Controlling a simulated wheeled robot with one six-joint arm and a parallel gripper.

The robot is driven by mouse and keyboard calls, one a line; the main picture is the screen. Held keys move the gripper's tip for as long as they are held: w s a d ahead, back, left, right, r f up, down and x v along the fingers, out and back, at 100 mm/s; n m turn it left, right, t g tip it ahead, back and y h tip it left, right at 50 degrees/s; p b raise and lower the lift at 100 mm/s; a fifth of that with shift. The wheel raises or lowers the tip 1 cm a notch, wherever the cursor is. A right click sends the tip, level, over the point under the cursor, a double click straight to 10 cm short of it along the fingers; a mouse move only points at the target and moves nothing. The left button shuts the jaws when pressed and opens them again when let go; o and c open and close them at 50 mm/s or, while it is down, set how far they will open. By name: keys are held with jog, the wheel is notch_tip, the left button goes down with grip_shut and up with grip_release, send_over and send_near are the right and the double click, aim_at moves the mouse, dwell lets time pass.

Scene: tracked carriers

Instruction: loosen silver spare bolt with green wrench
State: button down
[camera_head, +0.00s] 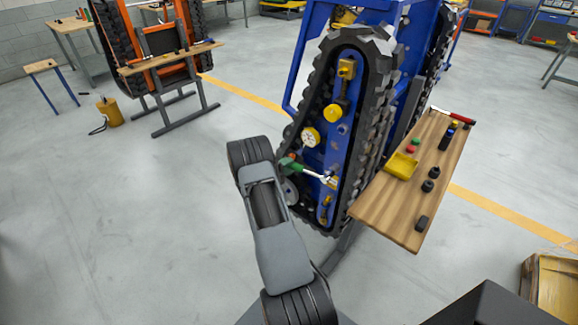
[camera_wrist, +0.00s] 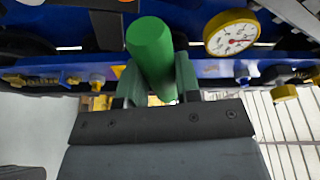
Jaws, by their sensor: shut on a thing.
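The green wrench (camera_head: 288,163) has a green handle and a silver shaft and head. The head lies against the blue side panel (camera_head: 338,142) of the tracked carrier, beside a small yellowish fitting (camera_head: 332,183). I cannot tell whether the head sits on a bolt. In the wrist view the green handle (camera_wrist: 152,52) stands between the fingers of my gripper (camera_wrist: 155,88), which is shut on it. The wrench's head is hidden there. Small silver bolt heads (camera_wrist: 243,77) show along the panel; I cannot tell which is the spare bolt.
A pressure gauge (camera_head: 310,137) and a yellow round knob (camera_head: 332,113) stick out of the panel near the wrench. Black tracks (camera_head: 376,130) frame the panel. A wooden board (camera_head: 388,208) with a yellow tray (camera_head: 401,166) and loose parts is at right.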

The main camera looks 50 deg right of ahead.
jog(key=shift+a+p, duration=0.4)
jog(key=shift+a, duration=1.3)
jog(key=shift+a+p, duration=0.45)
jog(key=shift+a, duration=1.45)
